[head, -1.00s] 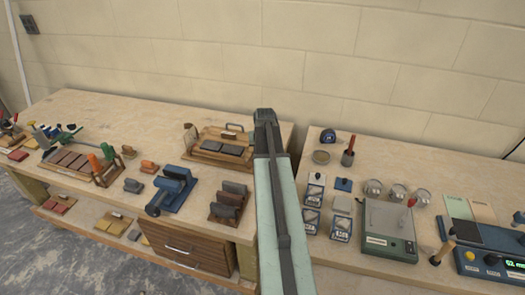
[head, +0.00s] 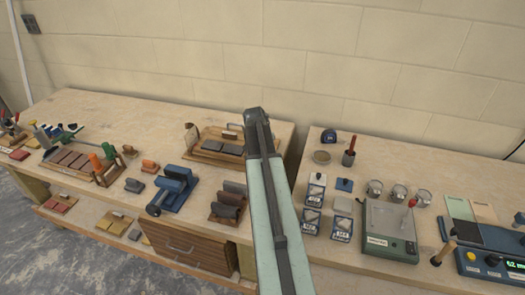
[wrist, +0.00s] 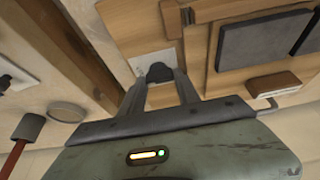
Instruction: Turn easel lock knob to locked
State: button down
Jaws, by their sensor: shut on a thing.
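The wooden easel (head: 197,151) lies near the back of the left bench, with dark grey slabs (head: 226,148) on it. A small dark knob (wrist: 159,70) sits near the board's edge. My gripper (wrist: 161,80) is shut on this knob, one finger on each side. My arm hides the knob and the gripper in the head view. I cannot tell the knob's lock position.
A narrow gap separates the two benches. On the right bench stand a tan round dish (head: 321,157), a red-handled tool (head: 349,158), and a tester with a grey lid (head: 388,222).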

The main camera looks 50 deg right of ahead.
jog(key=c, duration=0.9)
grip_release()
jog(key=shift+r, duration=0.1)
jog(key=shift+a+r+p, duration=0.1)
jog(key=shift+r+p, duration=0.15)
jog(key=shift+p, duration=0.15)
jog(key=p+v, duration=0.6)
jog(key=v, duration=0.1)
jog(key=shift+s+r+p, duration=0.1)
jog(key=shift+r+p, duration=0.1)
jog(key=shift+p, duration=0.15)
